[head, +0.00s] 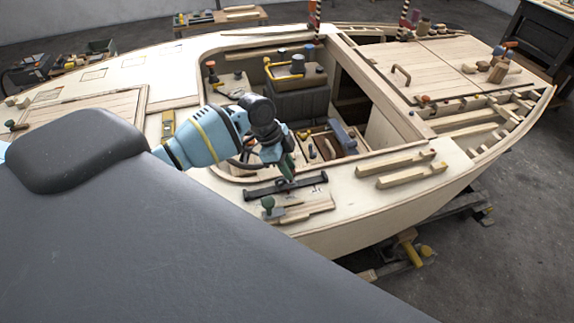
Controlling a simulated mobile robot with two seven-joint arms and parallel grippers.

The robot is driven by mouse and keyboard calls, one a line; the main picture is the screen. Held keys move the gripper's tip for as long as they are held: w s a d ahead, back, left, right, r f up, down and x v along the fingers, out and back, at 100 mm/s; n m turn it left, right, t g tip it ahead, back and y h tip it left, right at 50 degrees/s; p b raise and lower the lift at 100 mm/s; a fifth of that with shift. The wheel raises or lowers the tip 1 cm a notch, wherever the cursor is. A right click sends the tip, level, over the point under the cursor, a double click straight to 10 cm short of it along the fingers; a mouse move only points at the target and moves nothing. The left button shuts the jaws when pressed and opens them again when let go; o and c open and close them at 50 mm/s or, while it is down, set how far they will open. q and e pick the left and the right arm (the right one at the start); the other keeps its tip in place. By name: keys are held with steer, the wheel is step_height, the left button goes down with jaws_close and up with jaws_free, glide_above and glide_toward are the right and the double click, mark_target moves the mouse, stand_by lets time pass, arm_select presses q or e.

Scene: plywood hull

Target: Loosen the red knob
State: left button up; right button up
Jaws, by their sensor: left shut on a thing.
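My left gripper (287,168) reaches in from the left over the near side deck of the plywood hull. It is shut on a small dark green thing (288,158), which is partly hidden by the jaws. Just below it a black bar with raised ends (262,191) lies on the deck. Several small reddish parts show, and I cannot tell which is the red knob. One reddish top (211,65) is at the far left of the cockpit, and another (424,99) is on the right deck edge, both away from the gripper. My right gripper is not in view.
Wooden strips (411,175) lie to the right. The open cockpit holds a dark box (300,95) with a yellow handle. The near deck edge drops to the floor.

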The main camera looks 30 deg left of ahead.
arm_select(q)
steer(key=n, duration=0.2)
steer(key=n+t, duration=0.1)
steer(key=n+y, duration=0.1)
steer(key=n, duration=0.1)
steer(key=shift+s+d+n+t, duration=0.15)
steer(key=shift+s+n+t, duration=0.15)
steer(key=shift+t, duration=0.1)
steer(key=n, duration=0.1)
steer(key=n+y, duration=0.1)
steer(key=n, duration=0.1)
steer(key=n+t+y, duration=0.1)
steer(key=n, duration=0.1)
steer(key=shift+d, duration=0.25)
steer(key=n, duration=0.2)
steer(key=n+y, duration=0.1)
steer(key=n, duration=0.1)
steer(key=n+y, duration=0.1)
steer(key=n, duration=0.1)
steer(key=shift+d+f, duration=0.1)
steer(key=shift+d, duration=0.2)
steer(key=shift+d+f+n+g+y, duration=0.15)
steer(key=shift+n+y, duration=0.3)
steer(key=shift+n, duration=0.65)
steer(key=shift+r+n+g+y, duration=0.1)
steer(key=shift+n+g+y, duration=0.25)
steer(key=shift+n, duration=0.75)
steer(key=shift+f, duration=0.1)
steer(key=o, duration=1)
steer(key=shift+r, duration=0.2)
